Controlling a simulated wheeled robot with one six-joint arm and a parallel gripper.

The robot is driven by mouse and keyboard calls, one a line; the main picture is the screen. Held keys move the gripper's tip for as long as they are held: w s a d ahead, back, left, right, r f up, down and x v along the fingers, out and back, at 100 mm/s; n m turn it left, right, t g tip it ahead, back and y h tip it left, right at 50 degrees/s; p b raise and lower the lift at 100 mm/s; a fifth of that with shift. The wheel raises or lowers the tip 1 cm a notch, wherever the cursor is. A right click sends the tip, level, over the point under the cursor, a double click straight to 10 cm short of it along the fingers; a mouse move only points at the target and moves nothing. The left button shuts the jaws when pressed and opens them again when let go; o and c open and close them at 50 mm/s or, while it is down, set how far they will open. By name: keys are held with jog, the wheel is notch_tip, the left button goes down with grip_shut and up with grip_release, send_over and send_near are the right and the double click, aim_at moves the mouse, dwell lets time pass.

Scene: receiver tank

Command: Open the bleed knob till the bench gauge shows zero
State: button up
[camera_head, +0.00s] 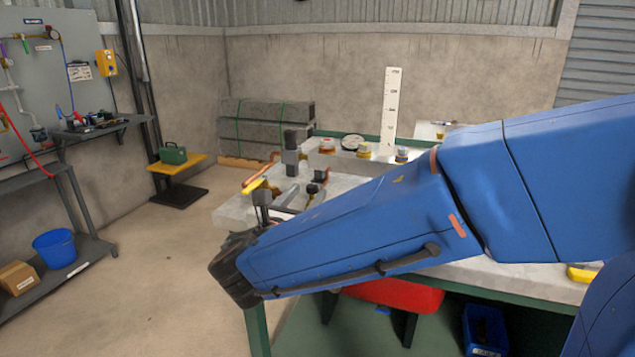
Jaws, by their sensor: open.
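My blue arm crosses the front of the bench (478,272) and hides much of its top. At the arm's dark wrist end, a dark part that looks like my gripper (264,208) shows at the bench's left end; its jaws are open and look empty, with fingertips hard to make out. A round, black-rimmed, pale-faced gauge (352,142) is at the back of the bench, its reading too small to tell. Small fittings stand near it: a red-topped one (327,146), a yellow-based one (364,151) and a dark one with red (318,179). I cannot tell which is the bleed knob.
A tall white scale (391,104) stands behind the bench top. A red tank (390,294) and a blue bin (485,329) are below. The floor at left is clear near the bench.

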aim_at(317, 186)
jog(key=shift+x, duration=3.95)
grip_shut()
jog(key=c, duration=1)
grip_release()
jog(key=shift+h, duration=0.3)
jog(key=shift+s+d+m+g+h, duration=0.15)
jog(key=shift+m+g+h, duration=0.3)
jog(key=shift+m+h, duration=0.3)
jog(key=shift+d+m+g+h, duration=0.1)
jog(key=shift+m+g+h, duration=0.35)
jog(key=shift+m+h, duration=0.3)
jog(key=shift+s+d+m+g+h, duration=0.15)
jog(key=shift+m+g+h, duration=0.4)
jog(key=shift+h, duration=0.15)
jog(key=shift+s+d+m+g+h, duration=0.1)
jog(key=shift+d+m+g+h, duration=0.05)
jog(key=shift+m+g+h, duration=0.4)
jog(key=shift+s+d+m+g+h, duration=0.15)
jog(key=shift+m+g+h, duration=0.25)
jog(key=shift+g+h, duration=0.35)
